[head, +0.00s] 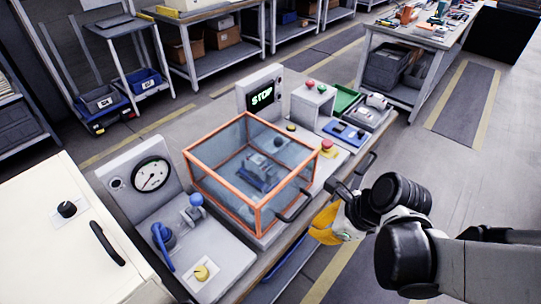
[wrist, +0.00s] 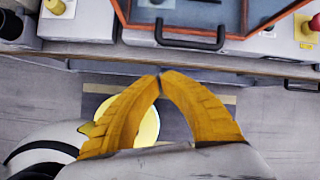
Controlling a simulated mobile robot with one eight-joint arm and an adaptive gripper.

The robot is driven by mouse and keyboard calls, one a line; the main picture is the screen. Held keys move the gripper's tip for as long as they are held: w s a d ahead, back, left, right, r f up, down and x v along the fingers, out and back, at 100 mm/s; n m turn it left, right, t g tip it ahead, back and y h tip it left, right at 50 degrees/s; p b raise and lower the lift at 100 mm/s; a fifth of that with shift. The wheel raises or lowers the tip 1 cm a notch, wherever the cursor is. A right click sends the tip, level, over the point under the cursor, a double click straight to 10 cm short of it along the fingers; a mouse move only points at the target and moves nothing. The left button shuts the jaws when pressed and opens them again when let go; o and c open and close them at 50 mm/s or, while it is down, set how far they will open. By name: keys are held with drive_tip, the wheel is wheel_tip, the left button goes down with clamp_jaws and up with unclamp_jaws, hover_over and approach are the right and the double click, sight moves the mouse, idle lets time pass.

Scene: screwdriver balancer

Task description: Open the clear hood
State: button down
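The clear hood (head: 222,185) is an orange-framed see-through box, sitting down over a grey device on the workbench. Its dark bar handle (head: 297,206) is on the front side, facing my arm. In the wrist view the handle (wrist: 190,42) is at the top, ahead of my fingertips, with the hood's orange lower frame (wrist: 200,40) behind it. My gripper (wrist: 159,76) has its yellow fingertips together with nothing seen between them. It is apart from the handle, in front of the bench edge; in the head view the yellow fingers (head: 326,224) show right of the handle.
Left of the hood are a pressure gauge (head: 151,175), a blue-knobbed lever (head: 195,201) and a yellow knob (head: 201,272). To the right are a red mushroom button (head: 327,145) and another dark bar handle (head: 366,163). A display (head: 262,96) reads STOP. Floor in front is clear.

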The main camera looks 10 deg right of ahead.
sight(287, 243)
drive_tip(key=a+f+m+b, duration=0.1)
drive_tip(key=f+b, duration=0.1)
drive_tip(key=f, duration=0.1)
drive_tip(key=w+a+f+m+b, duration=0.1)
drive_tip(key=f+b, duration=0.1)
drive_tip(key=f, duration=0.1)
drive_tip(key=w+a+f+m+y+b, duration=0.1)
drive_tip(key=a+f+m+b, duration=0.1)
drive_tip(key=f, duration=0.1)
drive_tip(key=shift+w+f+b, duration=0.15)
drive_tip(key=shift+f+b, duration=0.1)
drive_tip(key=shift+b, duration=0.1)
drive_tip(key=shift+w+a+f, duration=0.15)
drive_tip(key=shift+w+a, duration=0.05)
drive_tip(key=shift+w, duration=0.05)
drive_tip(key=shift+w+a+r+p, duration=0.1)
drive_tip(key=shift+w+r+p, duration=0.1)
drive_tip(key=shift+r, duration=0.45)
drive_tip(key=shift+w+d+r+p, duration=0.1)
drive_tip(key=shift+w+r+p, duration=0.1)
drive_tip(key=shift+r, duration=0.5)
drive_tip(key=shift+w+a+r+p, duration=0.1)
drive_tip(key=shift+w+r+p, duration=0.1)
drive_tip(key=shift+r, duration=0.45)
